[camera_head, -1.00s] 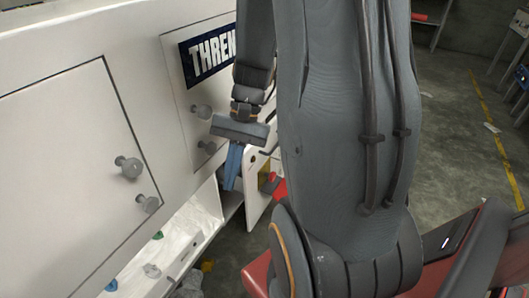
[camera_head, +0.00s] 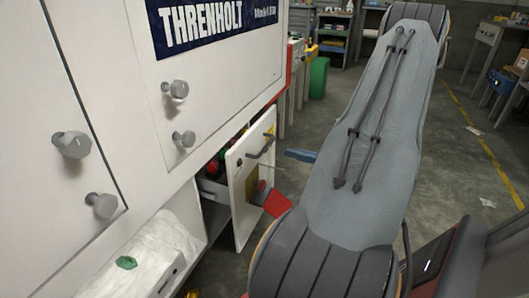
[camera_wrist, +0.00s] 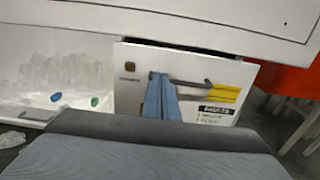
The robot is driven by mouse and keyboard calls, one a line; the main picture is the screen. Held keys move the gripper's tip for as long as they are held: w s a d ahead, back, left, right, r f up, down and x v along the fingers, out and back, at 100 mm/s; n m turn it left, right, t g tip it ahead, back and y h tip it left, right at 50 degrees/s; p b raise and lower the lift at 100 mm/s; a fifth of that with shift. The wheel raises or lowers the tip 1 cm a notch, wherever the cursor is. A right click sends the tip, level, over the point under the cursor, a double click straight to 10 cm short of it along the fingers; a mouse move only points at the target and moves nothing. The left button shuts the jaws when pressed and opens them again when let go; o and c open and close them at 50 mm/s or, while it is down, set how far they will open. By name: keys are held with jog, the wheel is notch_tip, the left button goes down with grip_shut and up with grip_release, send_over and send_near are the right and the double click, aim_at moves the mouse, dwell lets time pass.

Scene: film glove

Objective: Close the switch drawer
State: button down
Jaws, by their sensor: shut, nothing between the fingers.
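The switch drawer (camera_head: 240,205) stands out from the white machine in the head view, with a dark gap and red and green items behind its white front. Its dark bar handle (camera_head: 262,147) is on the outer face. In the wrist view the drawer front (camera_wrist: 135,97) faces me, with its handle (camera_wrist: 205,82) and a yellow label. My gripper (camera_head: 300,155) shows as a blue tip right of the drawer front, mostly hidden by my arm. In the wrist view my gripper (camera_wrist: 162,95) is shut and empty, overlapping the handle. I cannot tell whether it touches.
An open white compartment (camera_head: 150,255) with a green piece (camera_head: 126,262) is left of the drawer. Grey knobs (camera_head: 183,138) stick out from the machine's doors. A red piece (camera_head: 272,200) shows near the drawer front. A green bin (camera_head: 318,78) stands behind; the floor at right is mostly clear.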

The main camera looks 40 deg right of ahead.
aim_at(248, 142)
jog(key=b+x, duration=0.2)
jog(key=x, duration=1.1)
jog(key=shift+w+a, duration=0.2)
jog(key=shift+w, duration=0.15)
